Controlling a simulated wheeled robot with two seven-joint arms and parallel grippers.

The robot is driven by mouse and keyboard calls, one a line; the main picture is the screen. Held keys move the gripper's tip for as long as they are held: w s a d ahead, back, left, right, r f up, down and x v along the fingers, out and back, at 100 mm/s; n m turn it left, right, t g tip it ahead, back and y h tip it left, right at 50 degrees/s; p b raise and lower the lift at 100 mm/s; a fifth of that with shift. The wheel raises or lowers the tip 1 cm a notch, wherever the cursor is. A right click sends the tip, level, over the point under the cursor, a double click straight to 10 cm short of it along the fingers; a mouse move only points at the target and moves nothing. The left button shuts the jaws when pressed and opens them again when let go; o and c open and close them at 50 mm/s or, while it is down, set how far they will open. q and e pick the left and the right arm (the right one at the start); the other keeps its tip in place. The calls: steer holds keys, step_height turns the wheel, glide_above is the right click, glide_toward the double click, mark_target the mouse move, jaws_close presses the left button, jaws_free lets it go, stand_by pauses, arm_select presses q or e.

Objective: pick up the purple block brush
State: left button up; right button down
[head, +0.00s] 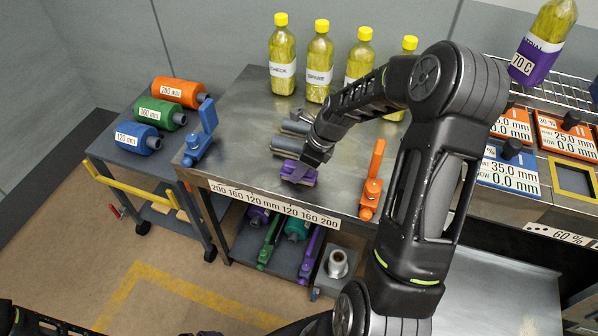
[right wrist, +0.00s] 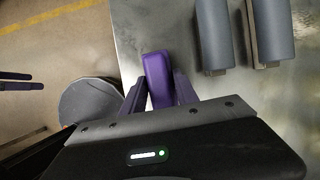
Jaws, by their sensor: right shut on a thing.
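The purple block brush (head: 299,173) is at the front edge of the steel table, below two grey rollers. My right gripper (head: 309,158) reaches it from above and is shut on it. In the right wrist view the purple block (right wrist: 158,80) sits between the two fingers (right wrist: 160,92), its far end sticking out past them. I cannot tell whether it touches the table or is slightly above it. Only a dark piece of my left arm shows at the lower left of the head view; its gripper is not seen.
Grey rollers (right wrist: 214,35) lie close beside the brush. A blue clamp-like tool (head: 203,132) stands left and an orange one (head: 373,180) right. Yellow bottles (head: 283,60) line the back. A trolley (head: 120,160) holds coloured rollers. A shelf below the table (head: 275,250) holds more tools.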

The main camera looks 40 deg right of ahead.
steer(key=shift+r, duration=0.15)
step_height(320, 180, up, 10)
steer(key=shift+f+b, duration=0.1)
steer(key=shift+b, duration=0.35)
stand_by(0.5)
steer(key=c, duration=1.5)
jaws_free()
steer(key=c, duration=0.6)
steer(key=a+f+n+g, duration=0.1)
steer(key=a+n+g, duration=0.1)
steer(key=a+n, duration=0.3)
steer(key=a+f+n+g, duration=0.1)
steer(key=a+n+g, duration=0.1)
steer(key=a+n, duration=0.4)
steer(key=a+f+n+g, duration=0.1)
steer(key=a+n+g, duration=0.1)
steer(key=a+n, duration=0.4)
steer(key=shift+s+a+n+y, duration=0.1)
steer(key=shift+s+n+y, duration=0.15)
steer(key=shift+n+y, duration=0.25)
steer(key=shift+c, duration=0.2)
